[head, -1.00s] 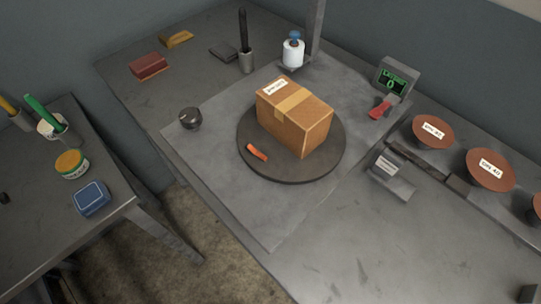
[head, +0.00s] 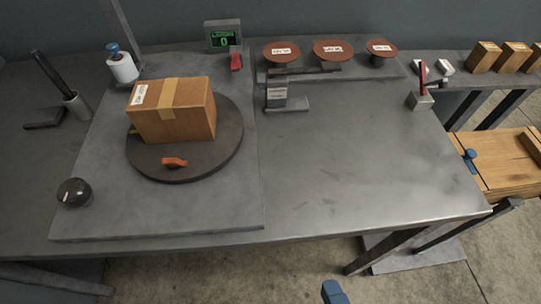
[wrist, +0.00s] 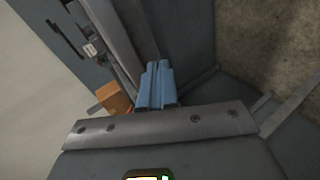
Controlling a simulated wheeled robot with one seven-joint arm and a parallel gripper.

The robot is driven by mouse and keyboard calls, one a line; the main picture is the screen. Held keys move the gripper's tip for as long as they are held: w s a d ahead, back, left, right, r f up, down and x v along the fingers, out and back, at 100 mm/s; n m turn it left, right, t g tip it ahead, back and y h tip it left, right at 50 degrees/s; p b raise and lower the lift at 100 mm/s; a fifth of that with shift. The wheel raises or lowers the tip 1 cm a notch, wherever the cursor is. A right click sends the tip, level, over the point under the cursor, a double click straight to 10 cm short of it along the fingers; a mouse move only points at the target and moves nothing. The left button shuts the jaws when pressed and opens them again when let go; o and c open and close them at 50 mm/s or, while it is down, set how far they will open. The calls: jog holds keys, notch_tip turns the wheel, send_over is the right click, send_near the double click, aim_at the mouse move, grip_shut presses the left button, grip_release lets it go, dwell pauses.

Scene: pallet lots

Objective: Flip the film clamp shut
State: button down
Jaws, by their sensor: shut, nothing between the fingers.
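A small orange-red clamp-like piece (head: 175,162) sits at the front edge of the dark round turntable (head: 205,158). I take it for the film clamp; whether it is open or shut is too small to tell. A taped cardboard box (head: 185,118) stands on the turntable behind it. My gripper (head: 334,292) shows only as a blue tip at the bottom edge of the head view, well apart from the clamp. In the wrist view its blue fingers (wrist: 157,88) are together and empty.
A round knob (head: 74,192) is at the front left. A film roll (head: 122,66) stands by a post. Brown discs (head: 332,50) line the back. The bench's right front is clear.

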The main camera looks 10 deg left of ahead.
aim_at(173, 165)
jog(key=w+a+r+n, duration=0.1)
jog(key=a+n, duration=0.3)
jog(key=a+r+n, duration=0.1)
jog(key=a+n, duration=0.3)
jog(key=a, duration=0.1)
jog(key=w+a+r+n, duration=0.1)
jog(key=a+n, duration=0.2)
jog(key=a, duration=0.2)
jog(key=shift+w+r+n, duration=0.2)
jog(key=shift+w+n, duration=0.1)
jog(key=shift+n, duration=0.1)
jog(key=s+a+r+n+t+h, duration=0.1)
jog(key=s+a+r+n+t, duration=0.1)
jog(key=s+a+r+n, duration=0.2)
jog(key=a+r+n, duration=0.2)
jog(key=a+r, duration=0.2)
jog(key=a, duration=0.1)
jog(key=shift+a+r+n, duration=0.3)
jog(key=shift+a+n, duration=0.1)
jog(key=shift+s, duration=0.1)
